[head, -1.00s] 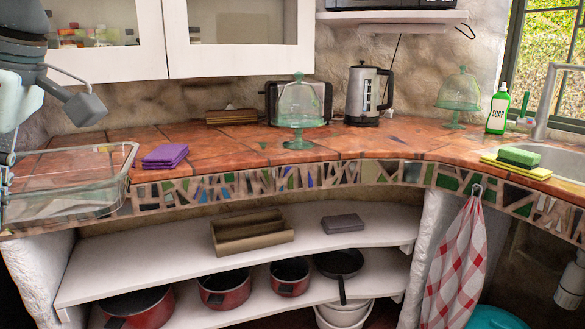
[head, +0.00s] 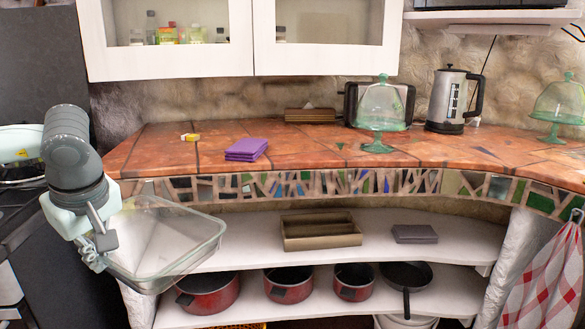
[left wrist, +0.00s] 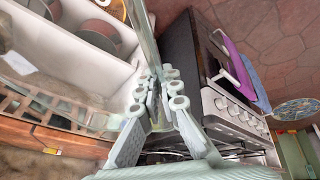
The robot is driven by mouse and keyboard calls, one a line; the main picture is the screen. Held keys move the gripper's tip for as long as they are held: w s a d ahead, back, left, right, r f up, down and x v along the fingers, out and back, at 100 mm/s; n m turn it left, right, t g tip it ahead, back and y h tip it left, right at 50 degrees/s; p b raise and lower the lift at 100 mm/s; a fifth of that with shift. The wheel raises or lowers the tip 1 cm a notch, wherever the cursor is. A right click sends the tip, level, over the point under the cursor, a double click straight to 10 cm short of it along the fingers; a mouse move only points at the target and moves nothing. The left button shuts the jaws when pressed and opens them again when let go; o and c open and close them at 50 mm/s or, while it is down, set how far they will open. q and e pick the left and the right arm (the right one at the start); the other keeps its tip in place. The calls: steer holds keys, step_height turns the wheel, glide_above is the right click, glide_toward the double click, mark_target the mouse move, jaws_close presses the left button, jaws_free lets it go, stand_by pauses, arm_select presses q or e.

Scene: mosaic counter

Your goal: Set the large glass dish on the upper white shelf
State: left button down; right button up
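The large clear glass dish (head: 165,242) is held in front of the left end of the counter, tilted. In the head view it overlaps the left end of the upper white shelf (head: 375,240), and I see no clear contact with it. My left gripper (head: 102,243) is shut on the dish's left rim. The left wrist view shows the fingers (left wrist: 158,88) pinching the glass wall. The shelf carries a brown divided box (head: 320,232) at its middle and a dark grey block (head: 415,233) to the right. My right gripper is not in view.
Red pots (head: 208,291) and a black pan (head: 405,275) stand on the lower shelf. The mosaic counter edge (head: 320,185) overhangs the shelves. The stove (head: 25,230) is at the left. The upper shelf looks clear left of the brown box.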

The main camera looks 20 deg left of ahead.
arm_select(q)
steer(key=shift+w+d+f+m, duration=0.25)
steer(key=shift+f+m, duration=0.05)
steer(key=shift+f, duration=0.1)
steer(key=shift+w+d+f+m, duration=0.2)
steer(key=shift+w+f+m, duration=0.1)
steer(key=shift+f, duration=0.1)
steer(key=w+d+f+m+h, duration=0.2)
steer(key=d+m, duration=0.3)
steer(key=d, duration=0.3)
steer(key=w+d+f+m+t+h, duration=0.1)
steer(key=w+d+f+m+h, duration=0.1)
steer(key=d+f+m, duration=0.3)
steer(key=w+d+f+m+t+h, duration=0.1)
steer(key=w+d+f+m+h, duration=0.1)
steer(key=d, duration=0.9)
steer(key=w+f+m, duration=0.1)
steer(key=w+m, duration=0.1)
steer(key=m, duration=0.1)
steer(key=shift+w+d+f, duration=0.15)
steer(key=shift+w+f, duration=0.15)
steer(key=shift+f, duration=0.1)
